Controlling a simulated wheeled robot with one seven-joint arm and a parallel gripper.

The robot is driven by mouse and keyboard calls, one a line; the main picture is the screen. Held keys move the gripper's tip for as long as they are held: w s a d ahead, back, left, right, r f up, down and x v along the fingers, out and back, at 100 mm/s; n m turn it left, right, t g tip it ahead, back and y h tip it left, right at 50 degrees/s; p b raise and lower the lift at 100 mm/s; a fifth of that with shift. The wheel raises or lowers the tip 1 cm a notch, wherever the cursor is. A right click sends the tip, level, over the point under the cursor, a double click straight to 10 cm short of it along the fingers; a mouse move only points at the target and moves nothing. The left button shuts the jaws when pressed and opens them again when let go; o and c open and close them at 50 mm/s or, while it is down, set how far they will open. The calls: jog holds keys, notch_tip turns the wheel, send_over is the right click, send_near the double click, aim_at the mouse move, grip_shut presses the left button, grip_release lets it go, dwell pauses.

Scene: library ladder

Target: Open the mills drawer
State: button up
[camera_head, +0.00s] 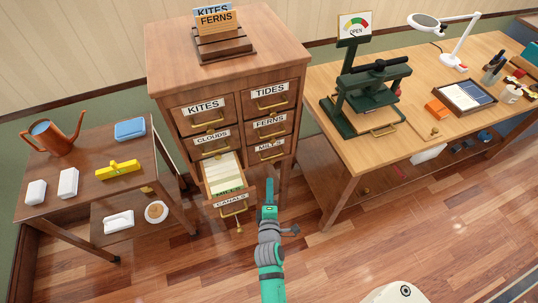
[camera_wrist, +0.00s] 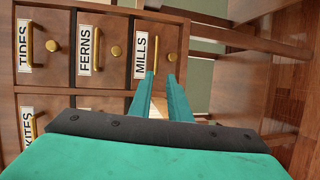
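The mills drawer (camera_head: 270,153) is the lowest in the right column of the wooden cabinet and looks shut. In the wrist view its MILLS label (camera_wrist: 141,55) appears turned on its side, with a brass handle (camera_wrist: 155,52) and a round brass knob (camera_wrist: 172,57) beside it. My gripper (camera_head: 270,183) is low in front of the cabinet, below the mills drawer. In the wrist view my gripper (camera_wrist: 162,76) has two green fingers apart with a gap between them, pointing toward the handle. Nothing shows held. Whether the fingertips touch the drawer, I cannot tell.
The canals drawer (camera_head: 232,200) stands pulled out at the lower left, just left of my gripper, with cards inside. The ferns drawer (camera_head: 270,125) above is shut. A workbench (camera_head: 365,150) stands right, a small table (camera_head: 85,160) left. Floor in front is clear.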

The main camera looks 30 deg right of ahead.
aim_at(273, 160)
jog(key=d+r+x, duration=0.1)
jog(key=x, duration=1.2)
jog(key=shift+d+h, duration=0.3)
jog(key=shift+d, duration=0.1)
jog(key=shift+s, duration=0.1)
grip_shut()
